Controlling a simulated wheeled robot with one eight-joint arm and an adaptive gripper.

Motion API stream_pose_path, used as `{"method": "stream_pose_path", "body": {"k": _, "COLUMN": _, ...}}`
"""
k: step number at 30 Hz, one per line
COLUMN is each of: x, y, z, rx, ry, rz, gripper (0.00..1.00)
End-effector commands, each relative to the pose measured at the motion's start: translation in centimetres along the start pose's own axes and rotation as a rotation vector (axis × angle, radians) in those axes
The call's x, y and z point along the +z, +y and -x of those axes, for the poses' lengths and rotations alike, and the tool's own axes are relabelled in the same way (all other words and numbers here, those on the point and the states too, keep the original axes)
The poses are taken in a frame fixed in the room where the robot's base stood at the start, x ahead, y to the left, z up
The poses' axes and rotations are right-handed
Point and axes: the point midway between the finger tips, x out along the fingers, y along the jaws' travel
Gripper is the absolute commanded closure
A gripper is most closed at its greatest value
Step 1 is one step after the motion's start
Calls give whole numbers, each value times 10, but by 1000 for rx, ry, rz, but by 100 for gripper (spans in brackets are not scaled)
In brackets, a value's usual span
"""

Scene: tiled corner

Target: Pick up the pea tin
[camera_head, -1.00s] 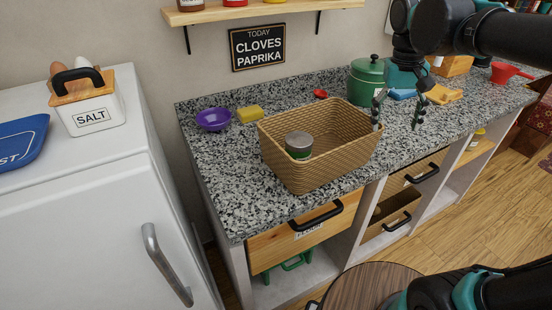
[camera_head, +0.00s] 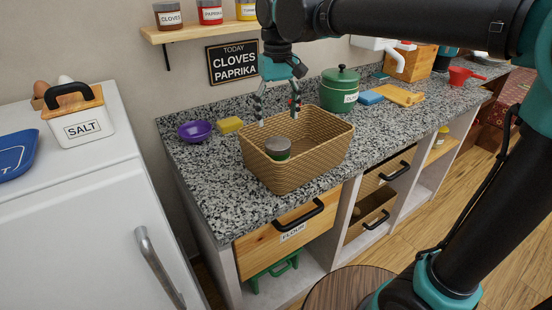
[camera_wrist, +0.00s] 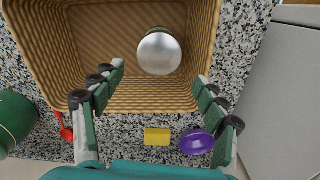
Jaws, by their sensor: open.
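The pea tin (camera_head: 278,149), a tin with a silvery lid and a green side, stands upright inside the wicker basket (camera_head: 290,175) on the granite counter. In the wrist view its round metal top (camera_wrist: 159,52) shows inside the basket (camera_wrist: 95,45), near the basket's right part. My gripper (camera_head: 278,112) is open and empty above the basket's back rim, pointing down. In the wrist view the open fingers (camera_wrist: 158,90) spread to either side below the tin, apart from it. The tin's lower part is hidden by the basket's front wall.
The basket's walls surround the tin. A spice shelf (camera_head: 205,29) hangs above. The counter's front left is clear.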

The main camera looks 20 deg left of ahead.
Motion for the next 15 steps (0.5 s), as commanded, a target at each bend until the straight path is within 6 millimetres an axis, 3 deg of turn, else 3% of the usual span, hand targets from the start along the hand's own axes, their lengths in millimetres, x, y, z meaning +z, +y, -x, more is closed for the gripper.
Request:
{"method": "stream_pose_path", "body": {"k": 9, "x": 0, "y": 0, "z": -63, "rx": 0, "ry": 0, "rz": -1, "gripper": 27}}
{"method": "stream_pose_path", "body": {"k": 15, "x": 0, "y": 1, "z": -85, "rx": 0, "ry": 0, "rz": -1, "gripper": 27}}
